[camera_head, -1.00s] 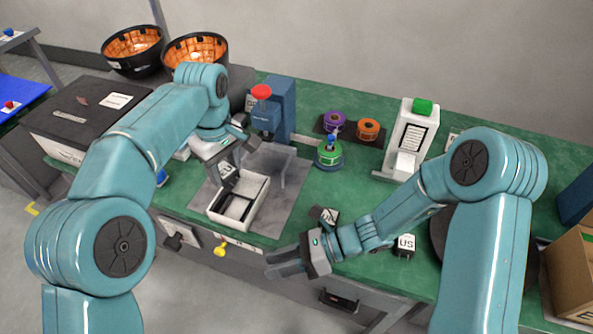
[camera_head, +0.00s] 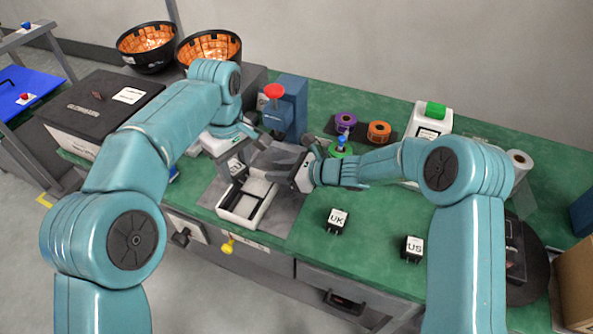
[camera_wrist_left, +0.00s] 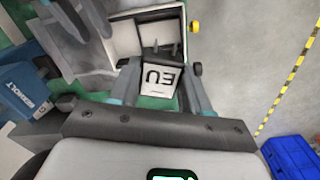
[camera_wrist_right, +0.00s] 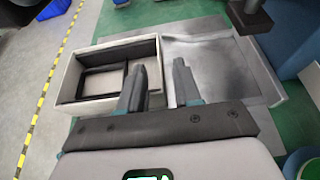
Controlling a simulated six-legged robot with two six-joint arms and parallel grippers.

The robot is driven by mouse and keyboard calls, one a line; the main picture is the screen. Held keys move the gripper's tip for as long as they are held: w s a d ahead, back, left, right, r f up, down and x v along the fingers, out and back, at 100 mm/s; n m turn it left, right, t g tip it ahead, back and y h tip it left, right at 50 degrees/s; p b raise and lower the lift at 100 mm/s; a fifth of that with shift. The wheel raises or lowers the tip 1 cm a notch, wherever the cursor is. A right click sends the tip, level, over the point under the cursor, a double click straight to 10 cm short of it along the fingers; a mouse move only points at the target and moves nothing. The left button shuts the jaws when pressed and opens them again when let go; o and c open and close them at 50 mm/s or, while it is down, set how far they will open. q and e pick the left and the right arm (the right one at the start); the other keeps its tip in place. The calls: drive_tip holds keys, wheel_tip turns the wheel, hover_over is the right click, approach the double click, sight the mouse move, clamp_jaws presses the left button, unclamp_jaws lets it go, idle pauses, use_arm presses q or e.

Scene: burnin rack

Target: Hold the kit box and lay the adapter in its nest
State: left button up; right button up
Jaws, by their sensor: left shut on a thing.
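The white kit box (camera_head: 236,221) sits on a grey mat near the bench's front edge; dark dividers split its inside. My left gripper (camera_head: 238,158) is shut on an adapter marked EU (camera_wrist_left: 160,78), held by the box's far end, with its prongs toward the box in the left wrist view. I cannot tell whether it touches the box. My right gripper (camera_wrist_right: 160,84) is open; its fingers appear on either side of the box wall (camera_wrist_right: 153,73), one over the inside and one outside. I cannot tell whether they touch the wall.
A UK adapter (camera_head: 336,221) and a US adapter (camera_head: 412,249) stand on the green bench to the right. A red-topped blue press (camera_head: 289,105) is behind the box. Bench between box and UK adapter is clear.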

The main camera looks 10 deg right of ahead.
drive_tip(key=shift+x, duration=2)
clamp_jaws()
